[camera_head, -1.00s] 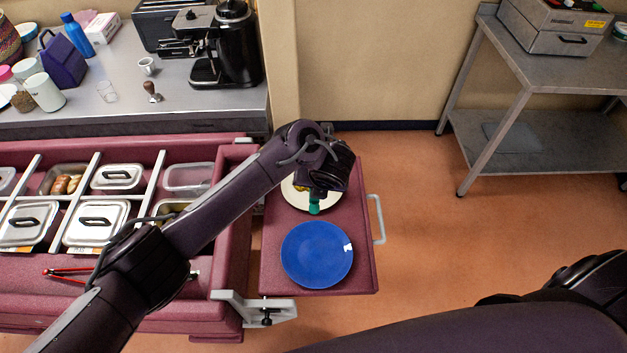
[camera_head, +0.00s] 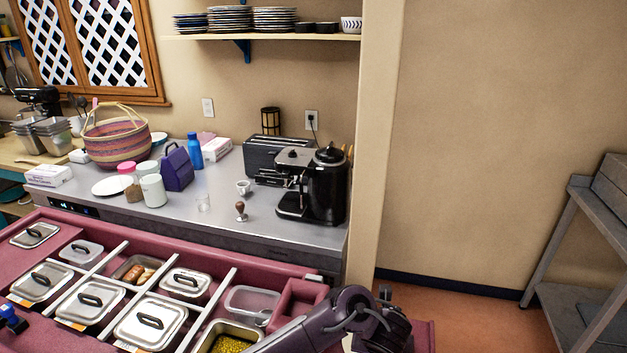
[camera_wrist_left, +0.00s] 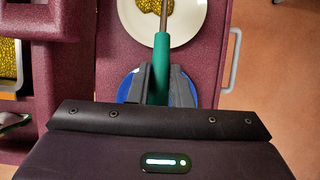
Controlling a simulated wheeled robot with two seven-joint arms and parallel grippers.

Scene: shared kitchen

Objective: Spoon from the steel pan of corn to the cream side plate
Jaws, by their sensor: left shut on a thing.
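My left gripper (camera_wrist_left: 160,88) is shut on the teal handle of the spoon (camera_wrist_left: 162,62) in the left wrist view. The spoon's metal shaft reaches over the cream side plate (camera_wrist_left: 191,22). Yellow corn shows over the plate at the top edge; I cannot tell how much lies on the plate or in the spoon, whose bowl is not clearly visible. The steel pan of corn (camera_head: 232,341) sits in the counter well at the bottom of the head view, and its edge shows in the wrist view (camera_wrist_left: 18,62).
A blue plate (camera_wrist_left: 124,92) lies under my left gripper on the maroon side shelf, which has a grey rail (camera_wrist_left: 234,60). Lidded steel pans (camera_head: 150,322) fill the wells left of the corn. A coffee machine (camera_head: 320,185) stands on the steel counter behind.

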